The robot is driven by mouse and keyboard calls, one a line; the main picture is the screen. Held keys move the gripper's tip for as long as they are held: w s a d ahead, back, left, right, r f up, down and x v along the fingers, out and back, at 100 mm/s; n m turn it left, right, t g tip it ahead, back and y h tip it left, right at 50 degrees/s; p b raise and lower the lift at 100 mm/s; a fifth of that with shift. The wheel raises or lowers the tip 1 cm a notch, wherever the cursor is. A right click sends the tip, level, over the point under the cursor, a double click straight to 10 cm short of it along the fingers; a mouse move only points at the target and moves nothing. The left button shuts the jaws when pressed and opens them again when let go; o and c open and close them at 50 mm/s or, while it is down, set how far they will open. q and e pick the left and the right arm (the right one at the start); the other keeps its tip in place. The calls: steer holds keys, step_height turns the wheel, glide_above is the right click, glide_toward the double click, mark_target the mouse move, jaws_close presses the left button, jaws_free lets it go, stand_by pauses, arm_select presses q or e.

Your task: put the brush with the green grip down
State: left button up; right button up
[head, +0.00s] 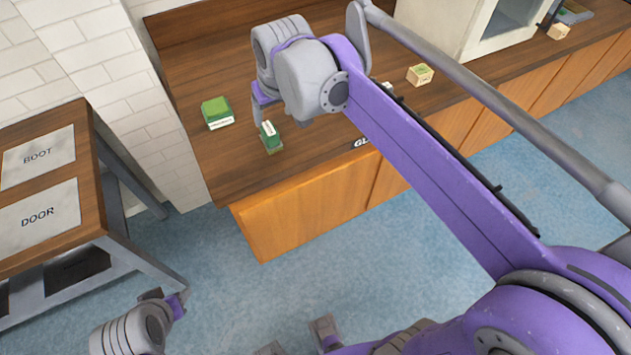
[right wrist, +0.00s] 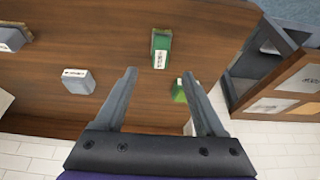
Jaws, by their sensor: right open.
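A green block-shaped piece with a white label (head: 271,138), which looks like the brush with the green grip, rests on the wooden counter near its front edge.
Another green piece with a white label (head: 217,112) lies to the left on the counter (head: 190,60). A small wooden block (head: 420,74) lies to the right. A table with BOOT and DOOR panels (head: 88,220) stands at the left. A white cabinet (head: 440,25) stands at the back.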

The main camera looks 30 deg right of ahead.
steer(key=s+d+f, duration=0.1)
steer(key=s+f, duration=0.7)
steer(key=s, duration=0.3)
steer(key=s+d+f, duration=0.1)
steer(key=s+f, duration=0.7)
steer(key=s, duration=0.3)
steer(key=shift+d+f+t, duration=0.2)
steer(key=shift+d+t, duration=0.1)
steer(key=shift+w+r+p, duration=0.35)
steer(key=shift+r+p, duration=0.35)
steer(key=shift+r, duration=0.1)
steer(key=shift+s, duration=0.1)
